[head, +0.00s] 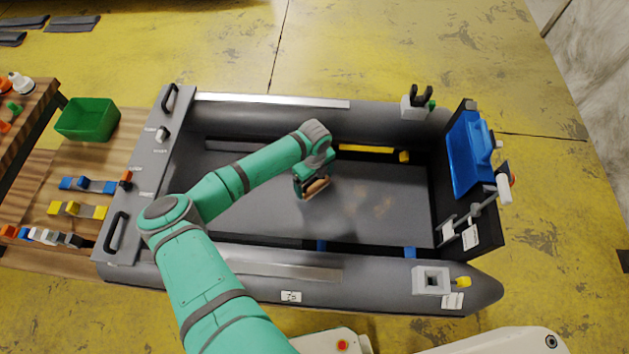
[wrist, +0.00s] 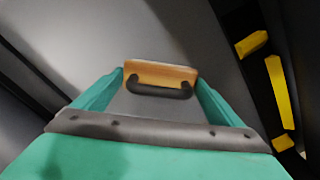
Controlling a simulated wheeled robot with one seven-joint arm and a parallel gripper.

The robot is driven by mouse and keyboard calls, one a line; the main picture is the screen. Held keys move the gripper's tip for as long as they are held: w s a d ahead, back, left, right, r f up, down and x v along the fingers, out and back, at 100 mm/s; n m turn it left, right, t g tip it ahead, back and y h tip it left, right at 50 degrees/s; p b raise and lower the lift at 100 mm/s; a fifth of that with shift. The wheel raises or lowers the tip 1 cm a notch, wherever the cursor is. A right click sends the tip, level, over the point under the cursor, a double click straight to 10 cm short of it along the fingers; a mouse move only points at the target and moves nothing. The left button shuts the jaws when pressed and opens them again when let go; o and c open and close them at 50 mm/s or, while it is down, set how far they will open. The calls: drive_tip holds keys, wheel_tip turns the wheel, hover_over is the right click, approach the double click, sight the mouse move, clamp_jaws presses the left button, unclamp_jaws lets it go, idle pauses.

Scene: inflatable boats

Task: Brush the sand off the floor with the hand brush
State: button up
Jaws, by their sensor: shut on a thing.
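My gripper (head: 312,186) is inside the grey inflatable boat, low over its floor (head: 258,212). It is shut on the hand brush (head: 318,188), a wooden block with a dark handle. In the wrist view the brush (wrist: 162,74) sits between my two green fingers (wrist: 160,92), its black handle facing me. Its bristles are hidden. Faint tan patches of sand (head: 382,205) lie on the grey floor to the right of the brush. I cannot tell whether the brush touches the floor.
Boat tubes (head: 270,117) wall in the floor on both long sides. A yellow bar (head: 366,149) runs along the far side and shows in the wrist view (wrist: 279,92). The transom with a blue part (head: 468,155) closes the right end. A green bin (head: 88,119) stands left, outside.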

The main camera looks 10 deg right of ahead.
drive_tip(key=shift+s+d+r, duration=0.1)
drive_tip(key=shift+d+r, duration=0.05)
drive_tip(key=shift+r, duration=0.4)
drive_tip(key=shift+d+r, duration=0.15)
drive_tip(key=shift+r, duration=0.35)
drive_tip(key=shift+a+r, duration=0.15)
drive_tip(key=shift+r, duration=1.85)
drive_tip(key=shift+r, duration=1.5)
